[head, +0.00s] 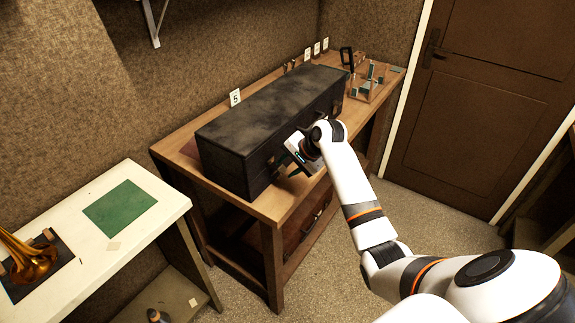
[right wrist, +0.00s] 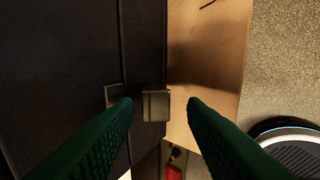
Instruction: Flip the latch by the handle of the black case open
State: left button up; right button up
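The long black case (head: 270,110) lies on the wooden bench, its lid shut. In the right wrist view its dark front (right wrist: 75,60) fills the left half, with a lid seam running down it. A small metal latch (right wrist: 156,105) shows there, with a metal plate (right wrist: 114,96) across the seam. I cannot tell whether the latch is fastened. My right gripper (head: 284,166) is at the case's front, partly hiding it in the head view. Its two green fingers (right wrist: 160,104) are apart, with the latch in view between their tips and nothing held. My left gripper is out of view.
The wooden bench (head: 264,208) has a narrow bare strip before the case. A number 5 card (head: 235,97) stands behind it, and a small rack (head: 368,86) is at the far end. A white table (head: 134,232) with a green mat (head: 120,208) and brass horn (head: 30,262) stands left.

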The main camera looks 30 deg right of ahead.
jog(key=shift+w+a+f, duration=0.1)
jog(key=shift+w+f, duration=0.1)
jog(key=shift+f, duration=0.1)
grip_shut()
jog(key=shift+s, duration=0.1)
